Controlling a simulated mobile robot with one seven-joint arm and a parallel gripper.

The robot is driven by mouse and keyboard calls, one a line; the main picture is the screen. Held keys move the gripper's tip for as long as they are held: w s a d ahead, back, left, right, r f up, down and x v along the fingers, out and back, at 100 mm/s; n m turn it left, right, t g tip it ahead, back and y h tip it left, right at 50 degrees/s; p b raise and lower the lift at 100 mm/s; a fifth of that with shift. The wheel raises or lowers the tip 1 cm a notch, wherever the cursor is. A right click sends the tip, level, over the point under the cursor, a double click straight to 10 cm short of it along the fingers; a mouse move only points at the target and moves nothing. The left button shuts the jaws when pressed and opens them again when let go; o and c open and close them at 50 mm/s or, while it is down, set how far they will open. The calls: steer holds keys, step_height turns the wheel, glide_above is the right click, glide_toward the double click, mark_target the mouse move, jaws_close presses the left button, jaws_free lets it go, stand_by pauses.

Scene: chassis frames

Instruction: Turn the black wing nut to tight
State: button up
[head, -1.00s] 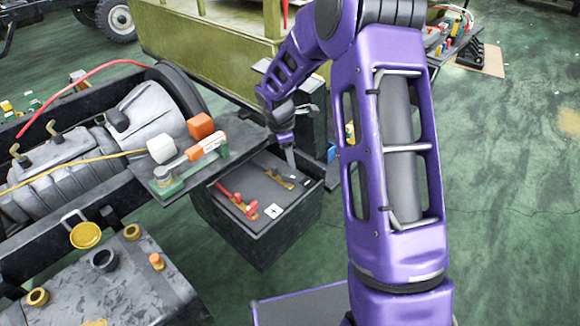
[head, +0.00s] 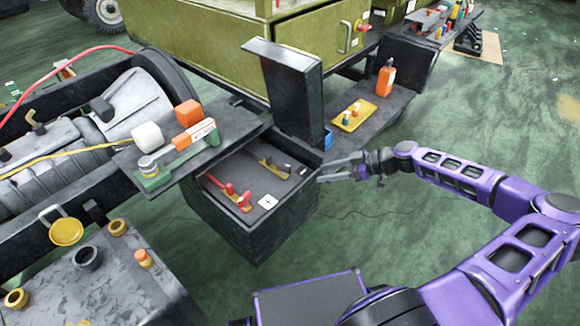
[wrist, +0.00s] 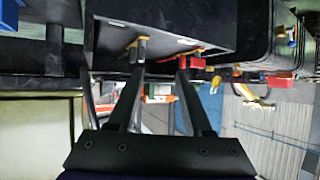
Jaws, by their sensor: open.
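The open-topped dark box (head: 255,232) stands in the middle of the head view. Inside, a small dark fitting on a brass strip (head: 272,167) lies toward the back; it appears to carry the black wing nut, but its shape is too small to make out. A red fitting (head: 232,192) sits nearer the front left. My gripper (head: 322,172) is open and empty, level, just right of the box and apart from the dark fitting. In the wrist view, my open fingers (wrist: 161,72) point toward the box; the dark fitting (wrist: 138,44) and red fitting (wrist: 193,62) show beyond the tips.
A dark upright panel (head: 292,95) rises behind the box. A yellow tray (head: 353,117) and orange bottle (head: 385,79) stand behind. Green floor is clear at right.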

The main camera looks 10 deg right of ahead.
mark_target(289, 166)
steer(key=w+a+f, duration=0.1)
steer(key=w+a, duration=0.2)
steer(key=w+a+f+t, duration=0.1)
steer(key=w+a+f, duration=0.1)
steer(key=w+a, duration=0.1)
steer(key=w+a+f+m+t+b, duration=0.1)
steer(key=w+a, duration=0.2)
steer(key=a, duration=0.1)
steer(key=shift+w+f, duration=0.25)
steer(key=shift+f, duration=0.05)
steer(key=shift+y, duration=0.3)
jaws_close()
